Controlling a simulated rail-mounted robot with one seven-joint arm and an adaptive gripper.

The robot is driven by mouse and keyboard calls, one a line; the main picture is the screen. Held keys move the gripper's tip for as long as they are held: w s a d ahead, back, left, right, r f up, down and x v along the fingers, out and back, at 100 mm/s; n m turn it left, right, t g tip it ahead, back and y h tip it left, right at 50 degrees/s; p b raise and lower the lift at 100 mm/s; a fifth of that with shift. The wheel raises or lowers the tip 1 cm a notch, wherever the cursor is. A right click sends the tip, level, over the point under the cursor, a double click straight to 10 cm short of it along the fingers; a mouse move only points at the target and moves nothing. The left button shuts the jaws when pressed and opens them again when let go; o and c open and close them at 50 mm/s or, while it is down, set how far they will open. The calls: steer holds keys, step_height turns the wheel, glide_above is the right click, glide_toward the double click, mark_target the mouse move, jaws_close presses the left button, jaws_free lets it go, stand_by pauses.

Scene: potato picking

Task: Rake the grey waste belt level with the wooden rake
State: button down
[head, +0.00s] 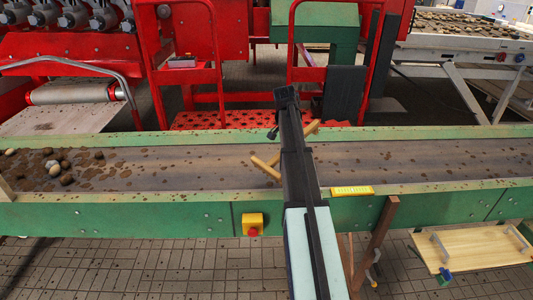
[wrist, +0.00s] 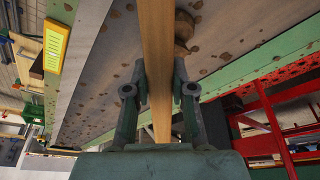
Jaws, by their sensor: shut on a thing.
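The wooden rake (head: 266,168) shows on both sides of my arm in the head view, with a short bar on the left and a handle end on the right. My arm hides its middle. In the wrist view, my gripper (wrist: 159,72) is shut on the rake's wooden handle (wrist: 157,35), which runs between the two fingers. The grey waste belt (head: 425,165) lies below, spotted with brown dirt. Brown lumps (wrist: 184,30) show on the belt beside the handle in the wrist view. I cannot tell whether the rake touches the belt.
Several pale and dark potatoes or stones (head: 56,168) lie at the belt's left end. Green side rails (head: 130,215) edge the belt. A yellow box with a red button (head: 252,225) and a yellow strip (head: 352,191) sit on the near side. Red machinery (head: 185,75) stands behind.

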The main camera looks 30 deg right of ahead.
mark_target(319, 129)
steer(key=d+m+g, duration=0.1)
steer(key=d+m, duration=0.2)
steer(key=d, duration=0.1)
steer(key=d+r+m+g, duration=0.1)
steer(key=d+m, duration=0.2)
steer(key=d+r+m+g+p, duration=0.1)
steer(key=d+m, duration=0.2)
steer(key=d, duration=0.1)
steer(key=shift+s+d+r, duration=0.15)
steer(key=shift+d+r, duration=0.05)
steer(key=shift+d, duration=0.15)
steer(key=shift+d+f+m+b, duration=0.55)
steer(key=shift+f+m+b, duration=0.75)
steer(key=shift+f, duration=2.2)
steer(key=shift+s+d+r+p, duration=0.55)
steer(key=shift+s+d+r, duration=0.1)
steer(key=shift+s+d, duration=5.55)
step_height(319, 129, up, 7)
steer(key=p, duration=0.2)
steer(key=shift+w+a+g+y, duration=0.15)
steer(key=shift+a+g+y, duration=0.15)
steer(key=shift+p, duration=0.3)
steer(key=shift+a, duration=0.1)
